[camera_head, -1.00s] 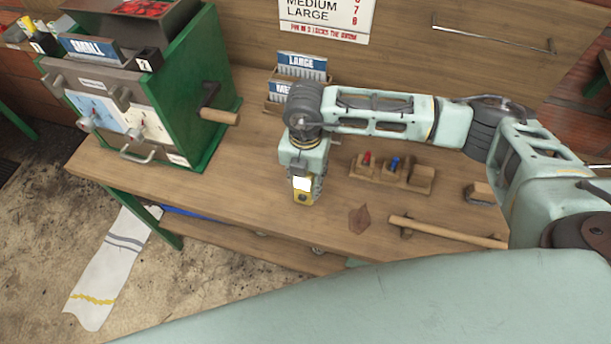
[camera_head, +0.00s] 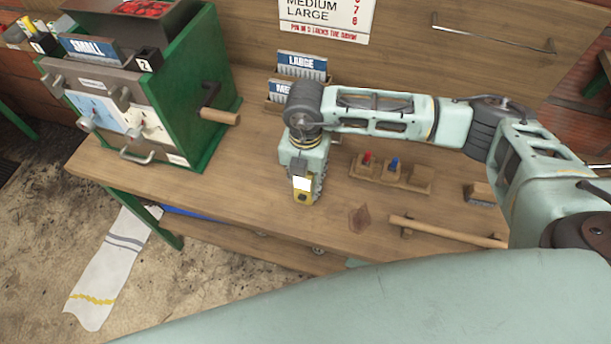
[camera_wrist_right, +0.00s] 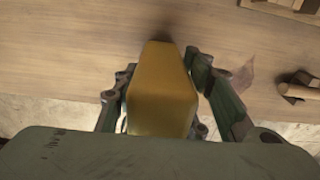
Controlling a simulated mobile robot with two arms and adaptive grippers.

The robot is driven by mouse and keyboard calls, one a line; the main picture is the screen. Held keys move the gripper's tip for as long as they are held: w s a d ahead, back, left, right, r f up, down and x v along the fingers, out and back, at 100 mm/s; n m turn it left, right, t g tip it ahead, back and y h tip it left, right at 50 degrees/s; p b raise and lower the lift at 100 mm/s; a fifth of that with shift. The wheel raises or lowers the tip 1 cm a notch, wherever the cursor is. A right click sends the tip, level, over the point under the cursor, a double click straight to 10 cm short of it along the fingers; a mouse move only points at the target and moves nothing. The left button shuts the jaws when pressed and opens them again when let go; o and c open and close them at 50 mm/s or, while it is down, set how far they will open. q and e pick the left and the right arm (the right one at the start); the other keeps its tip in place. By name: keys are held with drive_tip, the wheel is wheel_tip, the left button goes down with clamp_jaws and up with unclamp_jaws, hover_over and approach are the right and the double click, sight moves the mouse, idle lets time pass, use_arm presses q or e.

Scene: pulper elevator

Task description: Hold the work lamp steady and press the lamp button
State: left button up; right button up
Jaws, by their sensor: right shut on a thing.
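The work lamp is a small yellow block. In the head view its yellow body (camera_head: 302,196) with a bright white face shows below my right gripper (camera_head: 303,180), near the front edge of the bench. In the right wrist view the yellow lamp (camera_wrist_right: 161,92) sits between the two fingers of my right gripper (camera_wrist_right: 160,85), which is shut on it. The lamp looks upright, close to the bench top; I cannot tell whether it touches it. I cannot make out the lamp button. My left gripper is not in view.
A green machine (camera_head: 205,75) with a wooden-handled crank (camera_head: 222,116) stands at the left. Card boxes (camera_head: 301,66) stand behind my right gripper. The bench between machine and lamp is clear.

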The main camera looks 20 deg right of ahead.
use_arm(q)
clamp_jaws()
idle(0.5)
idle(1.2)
